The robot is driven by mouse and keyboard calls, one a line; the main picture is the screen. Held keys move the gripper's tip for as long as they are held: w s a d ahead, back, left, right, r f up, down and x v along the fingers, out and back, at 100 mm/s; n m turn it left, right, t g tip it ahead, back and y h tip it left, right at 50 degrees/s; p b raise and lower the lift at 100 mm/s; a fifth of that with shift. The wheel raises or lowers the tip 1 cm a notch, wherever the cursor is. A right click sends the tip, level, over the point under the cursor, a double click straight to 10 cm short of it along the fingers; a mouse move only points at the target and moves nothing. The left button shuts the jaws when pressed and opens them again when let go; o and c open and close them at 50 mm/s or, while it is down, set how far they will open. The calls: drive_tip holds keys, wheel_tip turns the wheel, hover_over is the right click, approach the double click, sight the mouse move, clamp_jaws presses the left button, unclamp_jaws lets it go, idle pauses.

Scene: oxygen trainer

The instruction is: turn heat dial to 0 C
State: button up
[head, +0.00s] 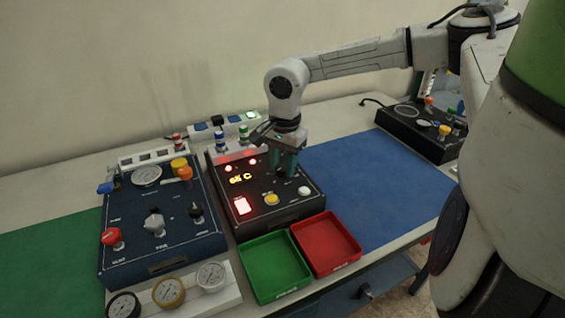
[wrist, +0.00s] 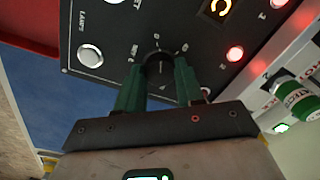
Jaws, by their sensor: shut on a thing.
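The heat dial is a black knob (wrist: 158,62) on the face of a black control box (head: 268,228); it shows in the wrist view between my fingers. My gripper (head: 285,163) reaches down onto the box's upper right part, and its green fingers (wrist: 159,84) are shut on the dial from both sides. In the head view the fingers hide most of the dial. Marks including a 0 lie around the dial in the wrist view, but its pointer's exact position cannot be told. The amber display (head: 240,179) seems to read "6E C" or similar.
A blue panel (head: 130,246) with gauge and knobs stands to the left. Green (head: 272,297) and red (head: 357,257) trays lie in front of the box. Another black box (head: 410,142) stands at the far right. The blue mat (head: 400,195) is clear.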

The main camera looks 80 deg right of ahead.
sight(284, 167)
drive_tip(key=shift+n, duration=0.6)
drive_tip(key=o, duration=1)
drive_tip(key=shift+o, duration=0.2)
wheel_tip(284, 167, up, 11)
drive_tip(key=shift+s, duration=0.25)
drive_tip(key=shift+f, duration=0.1)
